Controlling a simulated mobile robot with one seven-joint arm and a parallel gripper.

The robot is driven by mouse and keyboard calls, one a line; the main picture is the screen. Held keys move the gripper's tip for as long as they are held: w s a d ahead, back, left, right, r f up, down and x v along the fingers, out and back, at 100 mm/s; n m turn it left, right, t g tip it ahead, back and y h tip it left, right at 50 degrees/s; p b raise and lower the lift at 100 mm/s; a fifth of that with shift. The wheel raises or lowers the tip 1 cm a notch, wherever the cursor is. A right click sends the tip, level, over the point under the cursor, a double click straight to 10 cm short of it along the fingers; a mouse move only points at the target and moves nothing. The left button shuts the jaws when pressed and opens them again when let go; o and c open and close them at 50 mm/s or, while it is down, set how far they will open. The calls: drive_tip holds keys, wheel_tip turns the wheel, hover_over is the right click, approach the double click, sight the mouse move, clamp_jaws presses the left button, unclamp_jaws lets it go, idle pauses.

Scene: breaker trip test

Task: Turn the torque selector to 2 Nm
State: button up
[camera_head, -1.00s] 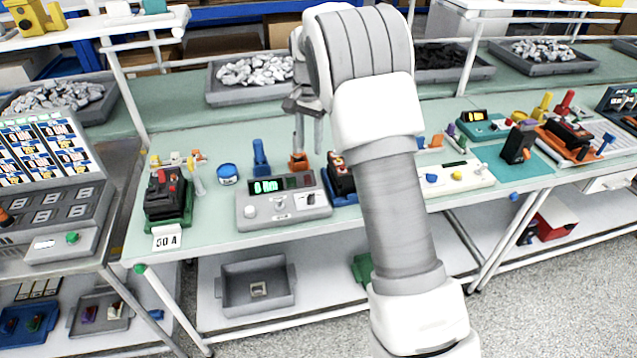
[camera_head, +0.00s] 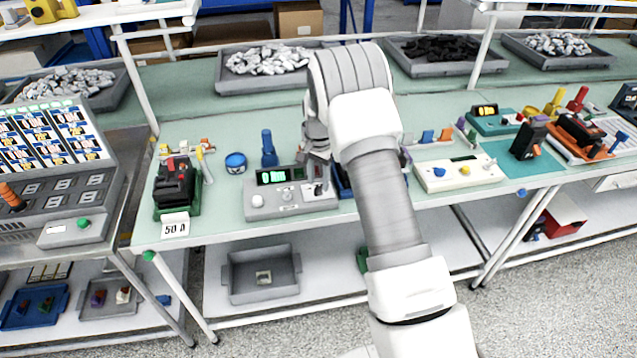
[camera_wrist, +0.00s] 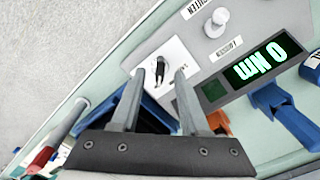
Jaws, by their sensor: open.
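The grey torque box (camera_head: 290,203) stands on the green-topped bench. Its lit green display (camera_wrist: 262,60) reads 0 Nm, upside down in the wrist view. The torque selector (camera_wrist: 160,66) is a small dark knob on a white square plate at the box's right end. My gripper (camera_wrist: 160,72) is open, with its fingertips either side of the selector in the wrist view; I cannot tell whether they touch it. In the head view my gripper (camera_head: 317,168) is above the box's right end, and my arm partly hides that area.
A white round knob (camera_head: 257,200) is on the box's left. A blue upright piece (camera_head: 269,150) and blue tin (camera_head: 235,162) stand behind it. A black breaker in a green holder (camera_head: 176,188) stands left, behind a 50 A card (camera_head: 175,226). A cream panel (camera_head: 460,174) lies right.

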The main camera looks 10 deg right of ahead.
drive_tip(key=shift+f, duration=0.95)
drive_tip(key=shift+c, duration=0.2)
clamp_jaws()
